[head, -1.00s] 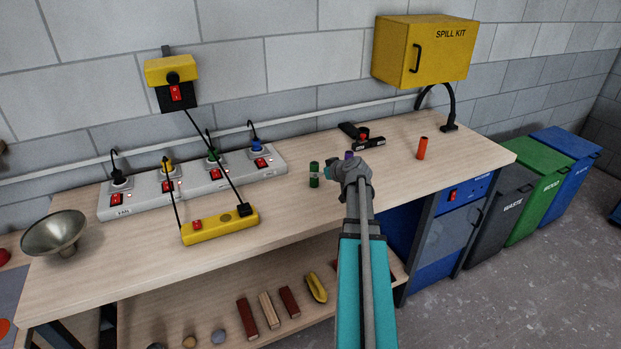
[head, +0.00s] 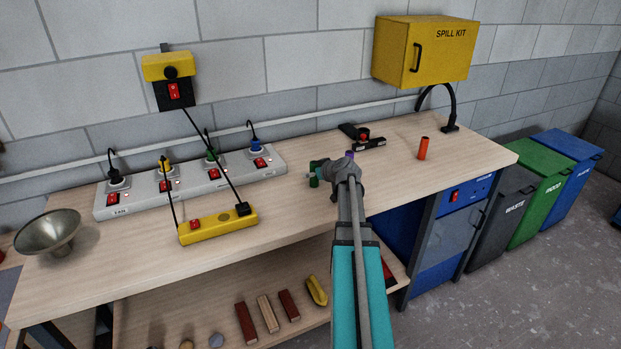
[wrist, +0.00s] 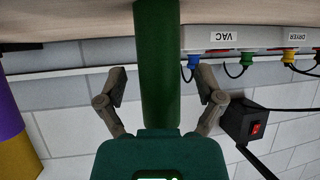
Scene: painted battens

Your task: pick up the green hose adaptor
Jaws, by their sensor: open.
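The green hose adaptor (head: 314,180) is a short upright cylinder on the workbench, partly hidden by my gripper in the head view. In the wrist view the green cylinder (wrist: 157,60) runs between my two fingers, with its far end at the wooden bench top. My gripper (head: 321,169) is at the adaptor, its fingers open on either side of it. In the wrist view gaps show between the cylinder and both fingertips of my gripper (wrist: 161,88).
A purple-topped cylinder (head: 350,155) stands just behind my gripper; its purple and yellow body shows in the wrist view (wrist: 8,125). An orange cylinder (head: 423,149) stands to the right. A grey socket strip (head: 200,183) and yellow power strip (head: 215,227) lie left.

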